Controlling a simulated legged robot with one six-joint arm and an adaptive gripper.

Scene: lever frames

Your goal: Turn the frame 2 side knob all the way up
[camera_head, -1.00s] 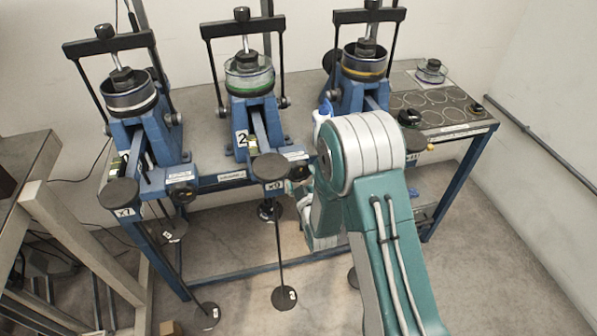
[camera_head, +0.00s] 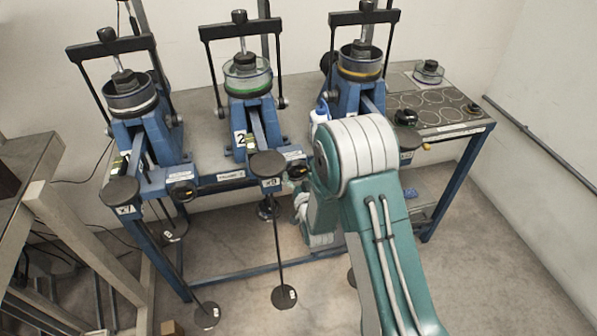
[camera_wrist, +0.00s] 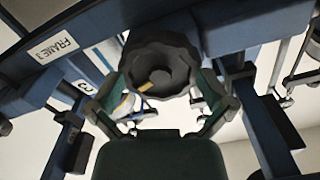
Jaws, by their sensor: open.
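Frame 2 (camera_head: 249,112) is the middle blue lever frame, with a "2" label and a green-ringed glass dish. Its side knob (camera_head: 297,169) is black and round, at the right of the frame's front, beside my arm. In the wrist view a black lobed knob (camera_wrist: 160,68) with a small yellow mark lies between the fingers of my gripper (camera_wrist: 160,88). The gripper is open, one finger on each side of the knob; I cannot tell whether they touch it. In the head view my arm mostly hides the gripper.
Frame 1 (camera_head: 140,130) stands left, with its own black knob (camera_head: 181,193). Frame 3 (camera_head: 358,80) stands right, partly behind my arm. Hanging weight rods (camera_head: 279,245) drop in front of the table.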

